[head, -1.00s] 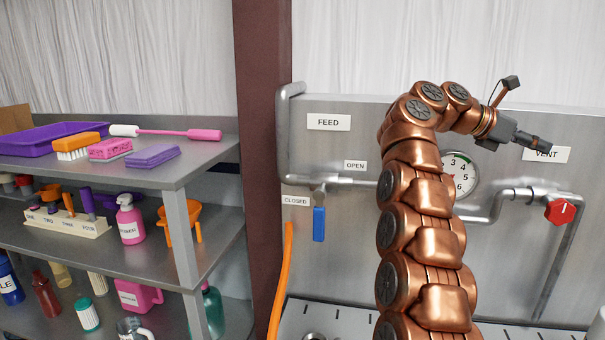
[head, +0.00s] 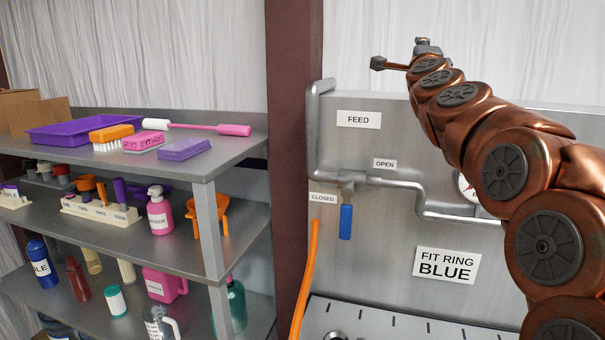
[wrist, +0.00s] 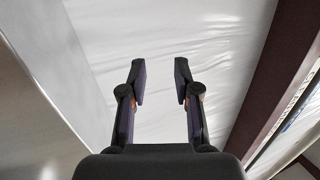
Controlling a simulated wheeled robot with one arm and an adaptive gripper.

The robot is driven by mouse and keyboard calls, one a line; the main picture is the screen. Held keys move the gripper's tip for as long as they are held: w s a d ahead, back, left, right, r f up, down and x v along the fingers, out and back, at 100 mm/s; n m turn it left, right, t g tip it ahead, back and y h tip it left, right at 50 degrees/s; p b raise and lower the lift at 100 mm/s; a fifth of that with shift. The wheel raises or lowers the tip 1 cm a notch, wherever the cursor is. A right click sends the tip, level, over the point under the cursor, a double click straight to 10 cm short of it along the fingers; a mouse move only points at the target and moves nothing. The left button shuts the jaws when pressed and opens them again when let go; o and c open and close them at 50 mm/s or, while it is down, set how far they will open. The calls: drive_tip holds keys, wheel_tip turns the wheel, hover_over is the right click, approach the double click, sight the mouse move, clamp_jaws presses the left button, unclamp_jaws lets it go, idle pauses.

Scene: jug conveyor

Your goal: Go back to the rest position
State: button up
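My gripper (wrist: 160,80) shows in the wrist view with its two dark fingers apart and nothing between them. It points at a pale, wrinkled curtain wall (wrist: 165,35), apart from any object. In the head view my copper arm rises from the lower right, its end high in front of the back wall. The gripper's fingers cannot be made out there.
My arm partly hides the gauge (head: 466,189). Shelves with a purple tray (head: 75,131) stand left, beyond a brown post (head: 294,150).

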drive_tip(key=s+a+f+n+g+y, duration=0.45)
drive_tip(key=a+f+n+y, duration=0.25)
drive_tip(key=a+f+n, duration=0.45)
drive_tip(key=s+a+f+n+g+y, duration=0.1)
drive_tip(key=s+a+f+n+g, duration=0.15)
drive_tip(key=s+f, duration=0.55)
drive_tip(key=s+a+f+n+g+y, duration=0.1)
drive_tip(key=s+a+f+n+g, duration=0.2)
drive_tip(key=f, duration=0.8)
drive_tip(key=s+d+f+n+g+h, duration=0.1)
drive_tip(key=s+d+f+g, duration=0.2)
drive_tip(key=s+f, duration=0.4)
drive_tip(key=s+d+f+n+g+h, duration=0.1)
drive_tip(key=s+d+f+g, duration=0.2)
drive_tip(key=s, duration=1.5)
drive_tip(key=s+d+f+n+g+h, duration=0.2)
drive_tip(key=s+f+g, duration=0.4)
drive_tip(key=s+f, duration=0.6)
drive_tip(key=shift+s+d+f+g+b, duration=0.35)
drive_tip(key=shift+d+f+g, duration=0.05)
drive_tip(key=shift+d, duration=0.2)
